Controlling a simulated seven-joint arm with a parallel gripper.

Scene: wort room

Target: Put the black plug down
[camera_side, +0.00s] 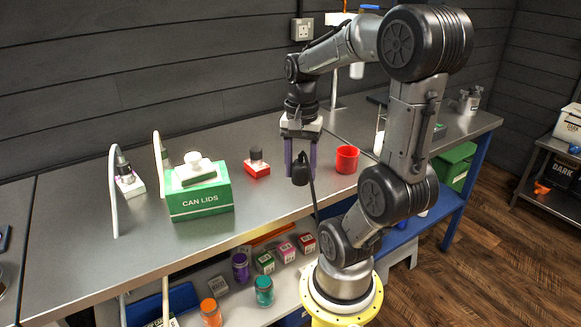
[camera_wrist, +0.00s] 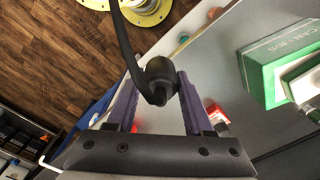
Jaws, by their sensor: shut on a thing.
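The black plug (camera_side: 300,170) hangs between the two purple fingers of my gripper (camera_side: 301,158), above the grey metal bench (camera_side: 262,206). Its black cord (camera_side: 313,200) runs down past the front edge of the bench. In the wrist view the plug (camera_wrist: 160,78) sits between the fingertips of my gripper (camera_wrist: 158,88), with the cord (camera_wrist: 124,40) leading up and away. My gripper is shut on the plug. The fingers hide part of its sides.
A red cup (camera_side: 347,159) stands right of my gripper. A red box with a dark top (camera_side: 257,166) and the green CAN LIDS box (camera_side: 199,197) stand to the left. A shelf below holds several small jars.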

